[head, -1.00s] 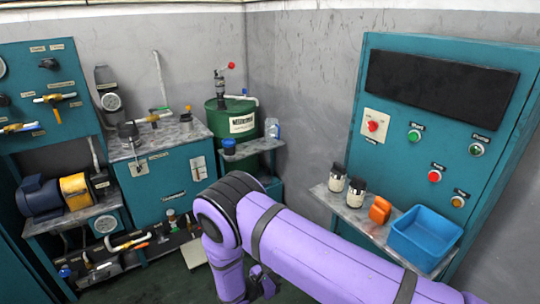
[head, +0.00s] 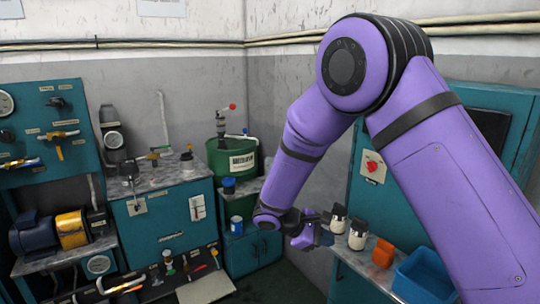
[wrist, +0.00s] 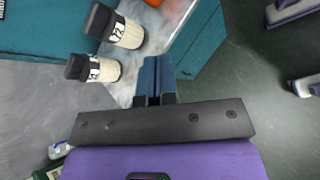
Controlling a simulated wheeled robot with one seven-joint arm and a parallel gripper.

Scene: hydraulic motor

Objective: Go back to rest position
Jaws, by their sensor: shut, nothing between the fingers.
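My purple arm is folded with its elbow (head: 350,65) high in the upper middle of the head view. My gripper (head: 326,238) hangs low beside the shelf under the control panel, close to the left of two dark-capped jars (head: 338,218) (head: 358,234). In the wrist view my gripper (wrist: 156,68) shows its blue-grey fingers together, with nothing between them. The two jars (wrist: 125,31) (wrist: 94,68) stand to the left of the fingers there, apart from them.
An orange object (head: 383,253) and a blue bin (head: 420,275) share the shelf (head: 352,259) with the jars. The teal control panel (head: 364,140) is partly hidden by my arm. A green drum (head: 222,160) and workbench (head: 160,215) stand left. Open dark floor (wrist: 250,100) lies right of my fingers.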

